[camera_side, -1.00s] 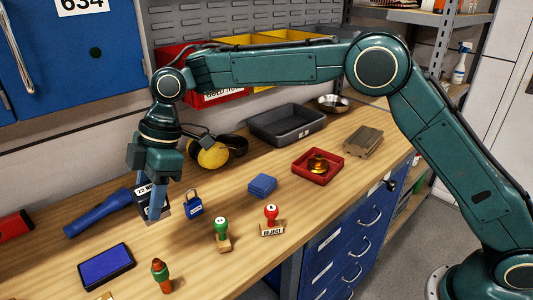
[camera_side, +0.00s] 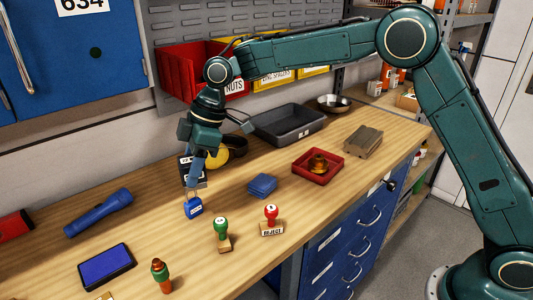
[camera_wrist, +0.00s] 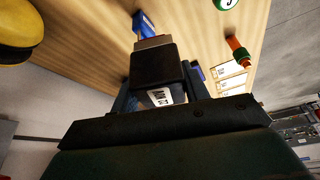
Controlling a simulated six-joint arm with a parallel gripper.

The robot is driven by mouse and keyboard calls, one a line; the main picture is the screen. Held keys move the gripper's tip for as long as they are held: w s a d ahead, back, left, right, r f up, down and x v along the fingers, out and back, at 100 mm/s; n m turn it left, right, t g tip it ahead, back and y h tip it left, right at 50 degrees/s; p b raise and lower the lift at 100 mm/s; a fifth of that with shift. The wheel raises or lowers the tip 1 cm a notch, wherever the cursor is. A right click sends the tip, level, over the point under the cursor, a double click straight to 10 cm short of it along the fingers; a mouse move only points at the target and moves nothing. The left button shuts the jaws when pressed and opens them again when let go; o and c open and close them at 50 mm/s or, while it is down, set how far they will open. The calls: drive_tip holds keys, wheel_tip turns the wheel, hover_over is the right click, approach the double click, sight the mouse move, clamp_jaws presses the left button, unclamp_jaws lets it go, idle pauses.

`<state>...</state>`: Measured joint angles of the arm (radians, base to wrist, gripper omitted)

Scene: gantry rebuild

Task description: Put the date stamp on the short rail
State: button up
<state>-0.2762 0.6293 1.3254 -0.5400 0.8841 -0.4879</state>
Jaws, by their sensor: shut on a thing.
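The date stamp, a dark block with a white label (camera_side: 185,164), is between the fingers of my gripper (camera_side: 195,178) in the side view. In the wrist view the black stamp (camera_wrist: 157,66) fills the space between the fingers of my gripper (camera_wrist: 159,92), its label facing the camera. I cannot identify the short rail for certain. Pale pieces with white labels (camera_wrist: 231,78) show at the right of the wrist view.
A green-handled stamp (camera_side: 222,232), a red-handled REJECT stamp (camera_side: 271,220) and an orange-and-green handle (camera_side: 160,272) stand in front. A blue ink pad (camera_side: 107,266) and torch (camera_side: 98,213) lie left. A blue block (camera_side: 262,185), red tray (camera_side: 338,168) and grey tray (camera_side: 266,126) sit right.

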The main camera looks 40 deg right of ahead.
drive_tip(key=s+d+m+t+h, duration=0.3)
drive_tip(key=d+m, duration=0.7)
drive_tip(key=d, duration=2.2)
drive_tip(key=s+d+r+m, duration=0.1)
drive_tip(key=d+r, duration=0.3)
drive_tip(key=d, duration=0.4)
drive_tip(key=s+d+r+m+h, duration=0.1)
drive_tip(key=s+d+r, duration=0.1)
drive_tip(key=d+r, duration=0.3)
drive_tip(key=s+d+r+m, duration=0.2)
drive_tip(key=d+r, duration=0.3)
drive_tip(key=d, duration=0.7)
drive_tip(key=shift+d+r, duration=0.25)
approach(359, 133)
drive_tip(key=shift+w+a+r, duration=0.15)
drive_tip(key=shift+w+a, duration=0.05)
drive_tip(key=shift+w, duration=0.5)
drive_tip(key=shift+f, duration=2.15)
